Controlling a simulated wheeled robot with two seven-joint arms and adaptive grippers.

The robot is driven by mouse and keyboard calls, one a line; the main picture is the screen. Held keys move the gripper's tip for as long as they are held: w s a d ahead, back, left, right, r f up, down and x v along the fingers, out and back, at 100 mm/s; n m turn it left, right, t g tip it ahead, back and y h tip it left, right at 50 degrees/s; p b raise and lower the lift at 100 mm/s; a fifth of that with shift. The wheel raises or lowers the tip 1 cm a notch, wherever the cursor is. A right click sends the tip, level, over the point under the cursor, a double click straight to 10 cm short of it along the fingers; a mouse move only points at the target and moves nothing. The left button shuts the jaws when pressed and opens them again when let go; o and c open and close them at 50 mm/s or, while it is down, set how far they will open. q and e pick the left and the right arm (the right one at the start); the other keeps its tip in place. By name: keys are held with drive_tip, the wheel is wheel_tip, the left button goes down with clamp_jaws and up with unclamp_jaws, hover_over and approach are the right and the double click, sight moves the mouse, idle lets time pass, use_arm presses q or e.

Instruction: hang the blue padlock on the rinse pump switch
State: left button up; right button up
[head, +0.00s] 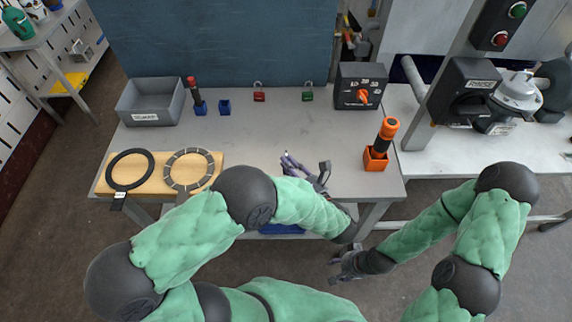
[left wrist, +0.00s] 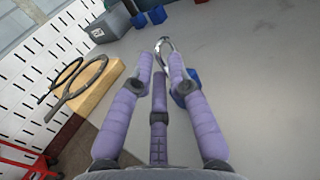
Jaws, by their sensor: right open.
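The blue padlock (left wrist: 186,88) shows in the left wrist view as a blue body partly behind the right-hand finger, with a silver shackle (left wrist: 164,45) at the fingertips. In the head view it is hidden or too small to make out. My left gripper (head: 292,163) is over the front middle of the table; its purple fingers (left wrist: 161,66) are close around the shackle, but I cannot tell whether they grip it. My right gripper (head: 346,264) is open and empty, in front of the table.
A red padlock (head: 259,96) and a green padlock (head: 308,95) stand at the table's back. A knob box (head: 350,79) and an orange holder with a black tool (head: 374,163) are right of them. A grey bin (head: 152,104) and a board with rings (head: 216,160) are left.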

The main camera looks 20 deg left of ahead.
use_arm(q)
clamp_jaws()
drive_tip(key=shift+r, duration=0.5)
drive_tip(key=s+r+p, duration=0.5)
drive_tip(key=s+r, duration=0.7)
drive_tip(key=s, duration=0.2)
drive_tip(key=shift+a+p, duration=0.2)
drive_tip(key=shift+p, duration=0.15)
drive_tip(key=shift+d, duration=0.1)
